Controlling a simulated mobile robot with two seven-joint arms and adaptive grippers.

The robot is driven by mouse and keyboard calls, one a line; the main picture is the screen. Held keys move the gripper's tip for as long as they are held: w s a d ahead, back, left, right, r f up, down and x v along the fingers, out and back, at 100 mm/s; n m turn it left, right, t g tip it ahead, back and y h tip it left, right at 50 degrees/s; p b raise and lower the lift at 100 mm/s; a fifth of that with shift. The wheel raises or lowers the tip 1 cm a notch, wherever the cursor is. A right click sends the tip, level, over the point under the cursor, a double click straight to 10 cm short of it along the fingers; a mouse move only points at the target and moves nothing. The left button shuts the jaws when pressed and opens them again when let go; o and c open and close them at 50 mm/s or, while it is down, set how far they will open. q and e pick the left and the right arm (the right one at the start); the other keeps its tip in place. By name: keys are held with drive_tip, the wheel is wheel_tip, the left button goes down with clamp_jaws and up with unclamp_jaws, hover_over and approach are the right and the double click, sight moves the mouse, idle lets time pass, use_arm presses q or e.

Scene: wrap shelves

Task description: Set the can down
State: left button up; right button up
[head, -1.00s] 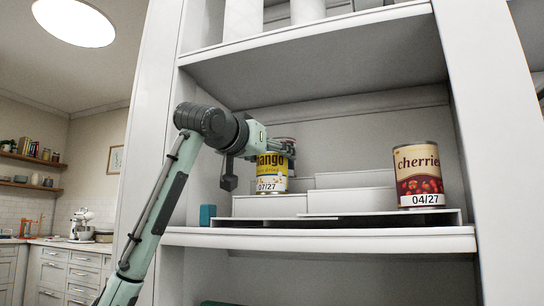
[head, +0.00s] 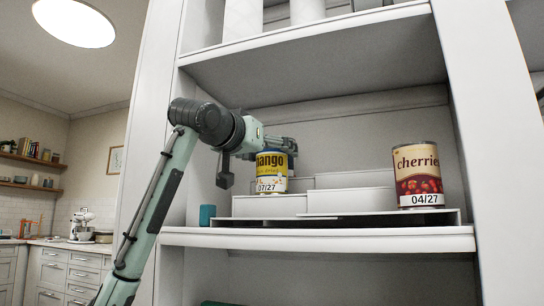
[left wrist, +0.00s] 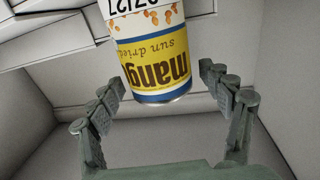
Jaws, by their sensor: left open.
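The yellow and white mango can (head: 271,172) stands upright on the white stepped riser (head: 268,206) on the shelf, its label and 07/27 date facing me. It also shows upside down in the left wrist view (left wrist: 150,50). My left gripper (head: 282,146) is at the top of the can. In the left wrist view the two fingers (left wrist: 170,98) are spread, one on each side of the can with gaps between, so it is open and not holding it. The can's base is outside the left wrist view. My right gripper is not in view.
A cherries can (head: 418,178) stands at the right end of the same shelf. A small teal block (head: 207,215) is at the left shelf edge. An upper shelf board (head: 310,45) lies above my arm. The riser steps between the cans are bare.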

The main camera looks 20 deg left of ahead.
use_arm(q)
drive_tip(key=s+a+b, duration=0.1)
drive_tip(key=s, duration=0.9)
drive_tip(key=shift+s+a+b, duration=0.3)
drive_tip(key=shift+s+a, duration=0.05)
drive_tip(key=shift+s, duration=0.05)
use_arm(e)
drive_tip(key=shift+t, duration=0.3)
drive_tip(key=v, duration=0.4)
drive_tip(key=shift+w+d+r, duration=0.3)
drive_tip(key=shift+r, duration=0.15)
